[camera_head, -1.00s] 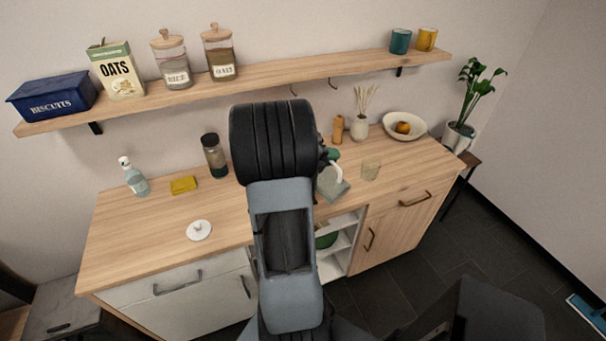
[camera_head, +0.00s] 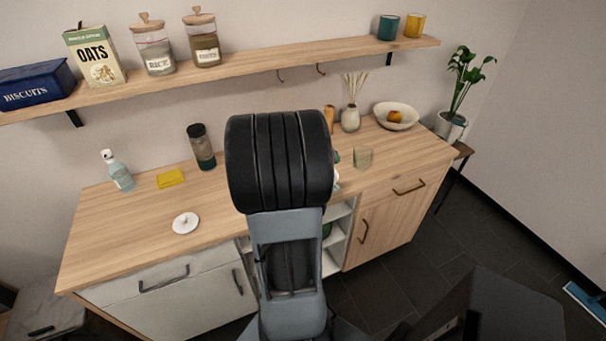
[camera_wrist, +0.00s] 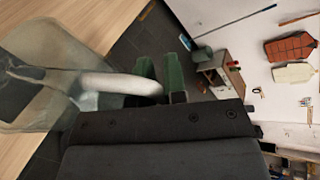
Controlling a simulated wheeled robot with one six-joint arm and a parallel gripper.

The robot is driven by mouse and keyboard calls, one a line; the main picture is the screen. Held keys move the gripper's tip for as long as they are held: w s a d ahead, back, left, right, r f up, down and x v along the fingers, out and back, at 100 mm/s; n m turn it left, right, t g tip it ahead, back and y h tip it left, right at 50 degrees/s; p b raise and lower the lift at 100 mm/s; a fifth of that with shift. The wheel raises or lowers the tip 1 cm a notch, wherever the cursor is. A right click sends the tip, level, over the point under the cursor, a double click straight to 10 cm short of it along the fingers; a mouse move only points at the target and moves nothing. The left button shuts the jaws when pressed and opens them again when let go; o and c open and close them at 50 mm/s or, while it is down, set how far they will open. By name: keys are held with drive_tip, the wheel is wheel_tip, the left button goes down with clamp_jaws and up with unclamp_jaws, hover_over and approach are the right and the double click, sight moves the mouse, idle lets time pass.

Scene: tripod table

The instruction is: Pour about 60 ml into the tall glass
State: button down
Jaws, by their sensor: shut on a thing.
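A clear glass (camera_head: 362,158) stands upright on the right part of the wooden counter; I cannot see any liquid in it. It is the only drinking glass I can make out. In the wrist view, my gripper (camera_wrist: 160,78), with green fingers, is shut on the white handle of a see-through jug (camera_wrist: 50,60). The jug fills the left of that view and looks tilted there; its liquid level is unclear. In the head view my arm hides nearly all of the jug and gripper; only slivers of green and white show just left of the glass.
On the counter (camera_head: 120,235) are a spray bottle (camera_head: 121,174), yellow sponge (camera_head: 171,178), dark-topped jar (camera_head: 201,147), white lid (camera_head: 186,222), reed vase (camera_head: 350,119) and fruit bowl (camera_head: 397,116). A wall shelf (camera_head: 260,62) runs above. The counter's right front is clear.

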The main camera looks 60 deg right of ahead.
drive_tip(key=shift+w+a+f, duration=0.1)
drive_tip(key=shift+w+f, duration=0.05)
drive_tip(key=shift+w, duration=0.25)
drive_tip(key=shift+w+f, duration=0.1)
drive_tip(key=shift+s+f+m+b, duration=0.4)
drive_tip(key=shift+s+b, duration=0.2)
drive_tip(key=shift+s, duration=0.05)
drive_tip(key=shift+s+f+t, duration=0.1)
drive_tip(key=shift+t, duration=0.2)
drive_tip(key=shift+f+b, duration=0.1)
drive_tip(key=shift+b, duration=0.25)
idle(0.5)
